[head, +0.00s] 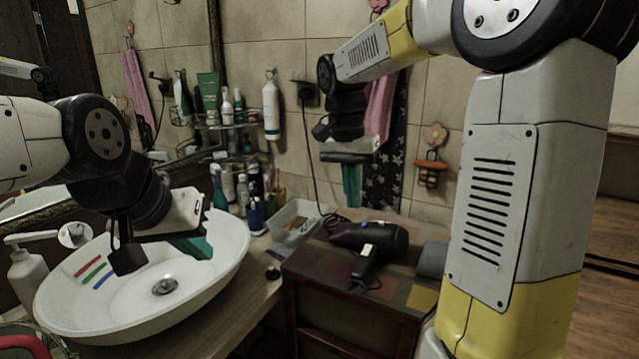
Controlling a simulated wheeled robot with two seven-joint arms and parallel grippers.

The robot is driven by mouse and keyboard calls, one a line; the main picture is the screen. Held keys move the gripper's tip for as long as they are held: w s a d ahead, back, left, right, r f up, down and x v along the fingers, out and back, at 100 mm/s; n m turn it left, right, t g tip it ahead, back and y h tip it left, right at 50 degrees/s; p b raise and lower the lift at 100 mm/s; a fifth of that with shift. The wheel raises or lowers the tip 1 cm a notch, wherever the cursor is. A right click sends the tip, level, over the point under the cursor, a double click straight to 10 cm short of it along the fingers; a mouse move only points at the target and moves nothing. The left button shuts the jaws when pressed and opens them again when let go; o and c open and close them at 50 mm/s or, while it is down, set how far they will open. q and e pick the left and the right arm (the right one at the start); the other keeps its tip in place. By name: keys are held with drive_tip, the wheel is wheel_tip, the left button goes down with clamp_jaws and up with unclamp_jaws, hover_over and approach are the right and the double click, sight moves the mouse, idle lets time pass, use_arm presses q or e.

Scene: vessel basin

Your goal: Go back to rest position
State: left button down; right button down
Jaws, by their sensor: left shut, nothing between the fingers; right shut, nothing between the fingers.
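My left gripper (194,247) is over the white vessel basin (222,262), with teal fingertips pointing down above the bowl. It is shut and holds nothing. My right gripper (352,186) hangs higher, near the tiled wall and in front of a pink towel. Its teal fingertips point down, shut and empty. My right arm fills much of the right side of the view and hides what lies behind it.
A black hair dryer (369,246) lies on a dark cabinet (330,278). A clear plastic bin (292,226) stands beside the basin. Bottles crowd the wall behind it. A soap dispenser (28,275) stands at the left.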

drive_tip(key=s+d+n+t+y, duration=0.1)
drive_tip(key=s+n+t+y, duration=0.2)
drive_tip(key=s, duration=1.3)
drive_tip(key=n+t, duration=0.3)
drive_tip(key=shift+s+d+n+y, duration=0.15)
drive_tip(key=shift+s+n+y, duration=0.15)
drive_tip(key=shift+s+n, duration=0.1)
